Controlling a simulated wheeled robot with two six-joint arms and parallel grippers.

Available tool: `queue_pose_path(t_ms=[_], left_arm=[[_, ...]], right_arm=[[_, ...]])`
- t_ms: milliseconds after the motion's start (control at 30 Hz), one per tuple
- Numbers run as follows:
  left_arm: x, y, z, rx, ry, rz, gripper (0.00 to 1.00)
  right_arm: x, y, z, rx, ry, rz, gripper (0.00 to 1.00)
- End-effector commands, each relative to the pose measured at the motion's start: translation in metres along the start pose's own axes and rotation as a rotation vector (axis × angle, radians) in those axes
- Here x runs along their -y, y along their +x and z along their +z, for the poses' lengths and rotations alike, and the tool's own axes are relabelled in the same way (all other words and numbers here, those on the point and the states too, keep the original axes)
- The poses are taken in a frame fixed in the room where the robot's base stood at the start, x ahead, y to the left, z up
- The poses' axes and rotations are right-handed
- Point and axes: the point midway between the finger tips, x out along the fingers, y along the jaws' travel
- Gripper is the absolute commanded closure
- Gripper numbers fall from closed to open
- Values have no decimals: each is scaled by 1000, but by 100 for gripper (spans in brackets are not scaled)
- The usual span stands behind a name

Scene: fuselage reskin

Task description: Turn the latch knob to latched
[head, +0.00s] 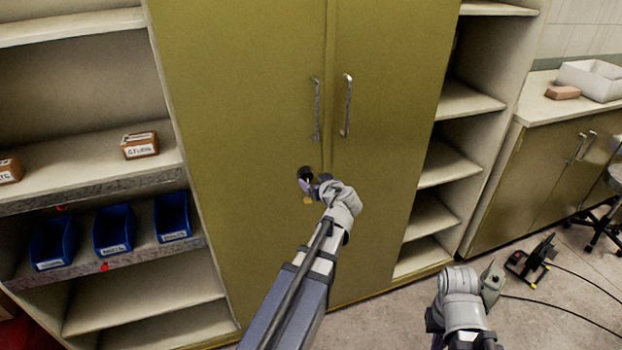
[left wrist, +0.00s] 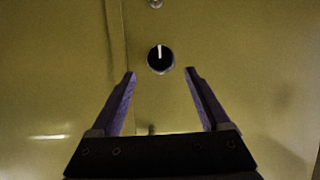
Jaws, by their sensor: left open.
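The latch knob (head: 305,172) is a round black knob on the olive cabinet's left door, below the handles, partly hidden by my left gripper in the head view. In the left wrist view the knob (left wrist: 160,58) shows a white mark pointing straight up. My left gripper (left wrist: 160,73) is open, its two purple fingers apart below and either side of the knob. No contact with the knob can be seen. In the head view the left gripper (head: 308,184) is right at the door. My right gripper (head: 494,283) is low at the right, away from the cabinet; its jaws are unclear.
Two metal door handles (head: 316,110) (head: 347,105) stand out above the knob. Open shelves with blue bins (head: 114,230) and small boxes (head: 140,145) are at left. A black device with cables (head: 532,262) lies on the floor at right. A counter (head: 545,112) carries a white tray.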

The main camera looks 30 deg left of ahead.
Motion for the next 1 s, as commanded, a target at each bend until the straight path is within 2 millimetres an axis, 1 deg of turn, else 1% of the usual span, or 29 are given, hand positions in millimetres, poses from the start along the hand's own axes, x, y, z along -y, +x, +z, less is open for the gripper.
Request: queue_pose_path(t_ms=[33, 200, 333, 433, 667, 767, 1000], left_arm=[[-1, 10, 2, 0, 0, -1, 20], [-1, 37, 2, 0, 0, -2, 20], [-1, 54, 2, 0, 1, -1, 20], [0, 60, 1, 0, 1, -1, 20], [0, 59, 0, 0, 1, 0, 20], [0, 59, 0, 0, 1, 0, 30], [0, 59, 0, 0, 1, 0, 57]], right_arm=[[0, 6, 0, 0, 0, 0, 100], [2, 16, -1, 0, 0, 0, 100], [2, 22, -1, 0, 0, 0, 100], [2, 23, -1, 0, 0, 0, 100], [2, 23, -1, 0, 0, 0, 100], [2, 23, -1, 0, 0, 0, 100], [2, 23, -1, 0, 0, 0, 100]])
